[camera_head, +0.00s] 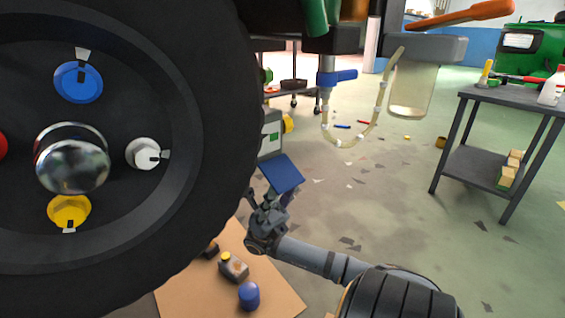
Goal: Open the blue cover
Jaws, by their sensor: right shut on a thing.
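A flat, square blue cover (282,173) stands tilted beside the large black wheel, just in front of a grey box-like unit. My right gripper (270,196) is at its lower edge, reaching in from the lower right. The jaws are shut on the blue cover, though the grip point is small and partly hidden by the fingers. A round blue cap (78,82) with a small tag is on the wheel face at the left. My left gripper is not in view.
The wheel (215,120) fills the left side, with yellow and white caps. A brown board (280,290) on the floor holds a small bottle (233,267) and a blue can (249,296). A hose and jar hang above. A grey table (510,104) stands right; the middle floor is mostly clear.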

